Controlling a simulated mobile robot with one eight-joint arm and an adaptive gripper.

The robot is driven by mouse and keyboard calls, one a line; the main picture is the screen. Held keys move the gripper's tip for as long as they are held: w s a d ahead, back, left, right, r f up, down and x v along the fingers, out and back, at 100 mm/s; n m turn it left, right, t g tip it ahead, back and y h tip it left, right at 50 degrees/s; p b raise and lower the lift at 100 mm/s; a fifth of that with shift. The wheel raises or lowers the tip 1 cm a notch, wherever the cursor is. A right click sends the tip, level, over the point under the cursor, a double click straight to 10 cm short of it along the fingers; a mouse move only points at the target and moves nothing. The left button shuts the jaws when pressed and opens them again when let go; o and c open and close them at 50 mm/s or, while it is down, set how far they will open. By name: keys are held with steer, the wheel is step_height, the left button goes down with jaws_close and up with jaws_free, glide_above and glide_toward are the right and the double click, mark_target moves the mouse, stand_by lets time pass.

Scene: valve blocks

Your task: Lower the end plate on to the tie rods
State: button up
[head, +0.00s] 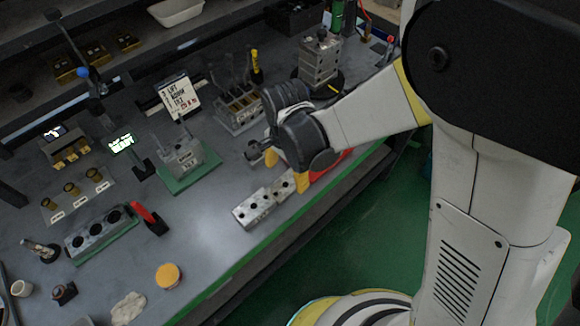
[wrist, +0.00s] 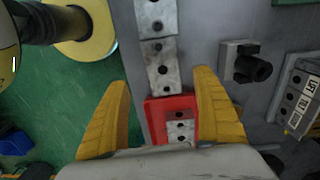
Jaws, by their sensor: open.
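My gripper (head: 287,170) is open over the front edge of the bench, its yellow fingers pointing down. In the wrist view my gripper (wrist: 162,80) has its fingers spread on either side of a red tray (wrist: 158,101). A pale metal piece with dark holes (wrist: 180,130) lies in the tray, partly hidden by my gripper's body; it may be the end plate, but I cannot tell. Nothing shows held between the fingers. A grey block with thin upright rods (head: 183,157) stands on a green base left of my gripper; these may be the tie rods.
Metal blocks with holes (head: 252,209) lie in a row by the bench's front edge. A stacked block (head: 320,58) stands on a round dark base behind my gripper. A sign (head: 178,95), a red-handled tool (head: 147,217) and a yellow puck (head: 168,276) are also on the bench.

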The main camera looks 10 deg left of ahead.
mark_target(285, 185)
steer(key=f+b, duration=0.1)
steer(key=f, duration=0.2)
steer(key=f+b, duration=0.2)
steer(key=f, duration=0.1)
steer(key=shift+w+a+f, duration=0.2)
steer(key=shift+f, duration=0.05)
steer(key=shift+r, duration=0.1)
steer(key=c, duration=1.5)
